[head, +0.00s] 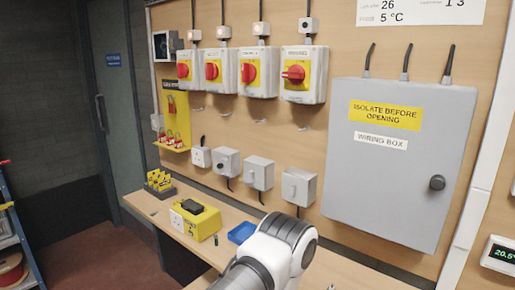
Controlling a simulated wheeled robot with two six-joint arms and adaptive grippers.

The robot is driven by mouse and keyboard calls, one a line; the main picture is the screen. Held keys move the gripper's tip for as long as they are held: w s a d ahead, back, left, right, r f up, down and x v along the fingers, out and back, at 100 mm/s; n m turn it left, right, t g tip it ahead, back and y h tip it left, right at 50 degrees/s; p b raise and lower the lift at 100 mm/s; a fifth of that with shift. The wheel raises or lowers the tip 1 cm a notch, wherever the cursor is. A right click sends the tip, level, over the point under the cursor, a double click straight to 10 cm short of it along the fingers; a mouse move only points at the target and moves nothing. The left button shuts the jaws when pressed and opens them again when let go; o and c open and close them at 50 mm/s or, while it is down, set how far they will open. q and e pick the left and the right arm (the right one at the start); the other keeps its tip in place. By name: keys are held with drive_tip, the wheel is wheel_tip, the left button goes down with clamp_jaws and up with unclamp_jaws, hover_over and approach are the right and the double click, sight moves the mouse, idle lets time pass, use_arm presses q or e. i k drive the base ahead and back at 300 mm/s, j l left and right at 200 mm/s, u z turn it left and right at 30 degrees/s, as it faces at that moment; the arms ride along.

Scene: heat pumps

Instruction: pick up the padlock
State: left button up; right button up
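Several small red padlocks (171,138) hang along the lower ledge of a yellow lockout board (177,113) on the wall at the left. A further red item (171,104) hangs higher on the same board; it is too small to tell what it is. One of my arms, white with dark bands, rises from the bottom middle of the head view, well to the right of the board. No gripper shows in this view, so neither gripper's state can be seen.
A narrow wooden bench (150,205) runs below the board. It holds a yellow box (195,221), a blue tray (242,232) and a rack of yellow tags (160,184). Red-handled isolators (293,74) and a grey wiring box (400,165) are on the wall. Floor shows at left.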

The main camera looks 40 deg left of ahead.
sight(178, 143)
drive_tip(key=u, duration=1.8)
